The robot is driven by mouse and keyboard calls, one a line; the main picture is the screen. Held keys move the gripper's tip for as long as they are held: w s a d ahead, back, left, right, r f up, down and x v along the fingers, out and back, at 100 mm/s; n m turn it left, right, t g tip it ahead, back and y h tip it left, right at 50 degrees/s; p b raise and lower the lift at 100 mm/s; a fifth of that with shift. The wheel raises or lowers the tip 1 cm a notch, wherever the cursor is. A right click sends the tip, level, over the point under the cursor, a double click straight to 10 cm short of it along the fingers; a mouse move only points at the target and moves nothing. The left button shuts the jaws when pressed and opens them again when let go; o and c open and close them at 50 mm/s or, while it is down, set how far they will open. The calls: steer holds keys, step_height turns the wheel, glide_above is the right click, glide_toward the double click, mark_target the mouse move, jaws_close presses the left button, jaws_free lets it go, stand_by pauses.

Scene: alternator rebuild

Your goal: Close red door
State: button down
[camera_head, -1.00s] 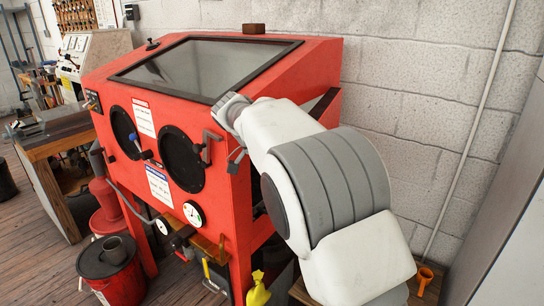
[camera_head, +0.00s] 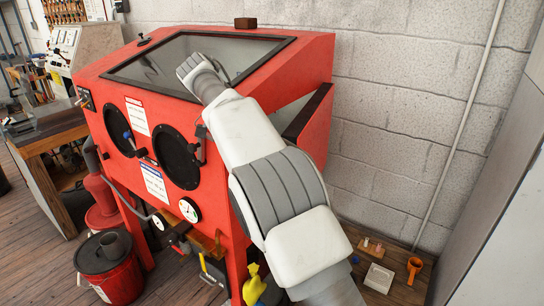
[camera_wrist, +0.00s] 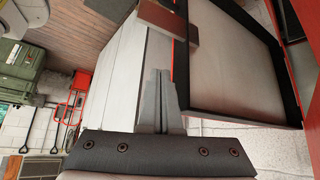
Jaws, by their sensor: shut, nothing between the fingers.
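The red cabinet (camera_head: 230,215) stands against the wall. At its right end the red door (camera_head: 318,122) stands ajar, with a dark upper edge and a pale gap between it and the cabinet. My arm hides its lower part. The end of my arm, with my gripper (camera_head: 184,66), is over the cabinet's sloped window (camera_head: 165,72), left of the door and apart from it. In the wrist view my gripper's grey fingers (camera_wrist: 160,90) are together and empty. A black-framed pale panel (camera_wrist: 232,55) lies right of them; I cannot tell whether it is the window or the door.
A brown block (camera_head: 245,22) sits on the cabinet top. A red bucket (camera_head: 120,284) stands at the lower left. A block wall (camera_head: 400,90) closes the back.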

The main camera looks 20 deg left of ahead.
steer(key=d+f+n+g+y, duration=0.3)
steer(key=d+f+g+y, duration=0.1)
steer(key=d, duration=0.8)
steer(key=s+d+f+m+g+y+b, duration=0.25)
steer(key=s+f+g+y, duration=0.2)
steer(key=f+y, duration=0.85)
steer(key=w+d+r+m+t+y+b, duration=0.1)
steer(key=w+d+r+m+t+y, duration=0.3)
steer(key=t+y, duration=0.4)
steer(key=a+m, duration=0.1)
steer(key=a, duration=1.2)
steer(key=shift+w+a+f, duration=0.15)
steer(key=shift+w+f, duration=0.25)
steer(key=shift+w, duration=0.05)
